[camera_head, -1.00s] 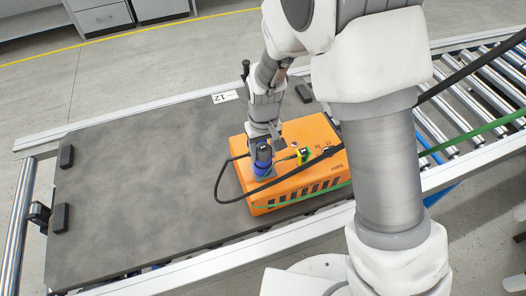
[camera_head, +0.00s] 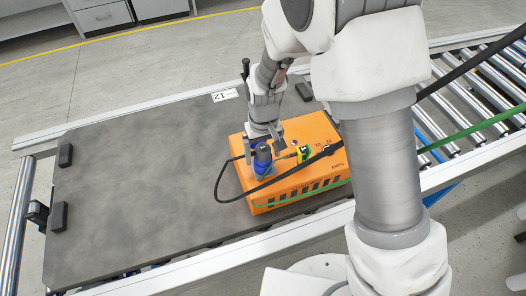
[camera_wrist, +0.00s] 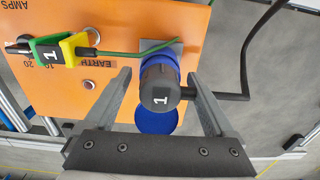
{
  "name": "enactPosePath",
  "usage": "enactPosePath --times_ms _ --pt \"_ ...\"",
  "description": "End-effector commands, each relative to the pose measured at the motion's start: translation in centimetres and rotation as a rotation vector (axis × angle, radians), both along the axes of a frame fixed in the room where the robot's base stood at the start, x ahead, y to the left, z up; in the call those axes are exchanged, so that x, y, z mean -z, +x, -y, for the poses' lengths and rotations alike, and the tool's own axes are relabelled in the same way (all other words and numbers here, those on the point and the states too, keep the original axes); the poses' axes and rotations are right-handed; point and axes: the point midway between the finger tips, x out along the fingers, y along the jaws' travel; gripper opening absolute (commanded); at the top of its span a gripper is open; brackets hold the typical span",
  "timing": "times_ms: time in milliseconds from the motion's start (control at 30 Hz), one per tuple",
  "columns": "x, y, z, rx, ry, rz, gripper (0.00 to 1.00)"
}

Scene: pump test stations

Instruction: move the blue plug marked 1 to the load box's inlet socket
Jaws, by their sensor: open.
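The plug marked 1 (camera_wrist: 160,88) has a dark grey body with a white 1 and a blue collar. It stands at a blue socket on top of the orange box (camera_head: 300,184); how deeply it is seated cannot be told. It also shows in the head view (camera_head: 262,154). A round blue flap (camera_wrist: 157,121) shows beside it. My gripper (camera_wrist: 157,82) is open, with one finger on each side of the plug and gaps between. It also shows in the head view (camera_head: 266,146). The plug's black cable (camera_wrist: 222,96) leaves sideways past one finger.
A yellow-green plug marked 1 (camera_wrist: 56,50) with a green lead is on the same box, near AMPS and EARTH markings. The box stands on a dark grey board (camera_head: 140,190) with black blocks. Rollers (camera_head: 485,85) lie right. The board's left part is clear.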

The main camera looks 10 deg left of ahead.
Motion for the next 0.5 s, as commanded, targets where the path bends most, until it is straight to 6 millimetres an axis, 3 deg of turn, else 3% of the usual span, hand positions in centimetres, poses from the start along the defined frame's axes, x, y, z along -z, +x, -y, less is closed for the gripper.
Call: enactPosePath --times_ms 233,500 --pt "-1.8 0.1 0.0 0.000 0.002 0.003 0.89" --pt "-8.2 0.1 0.0 -0.001 0.005 0.005 0.89"
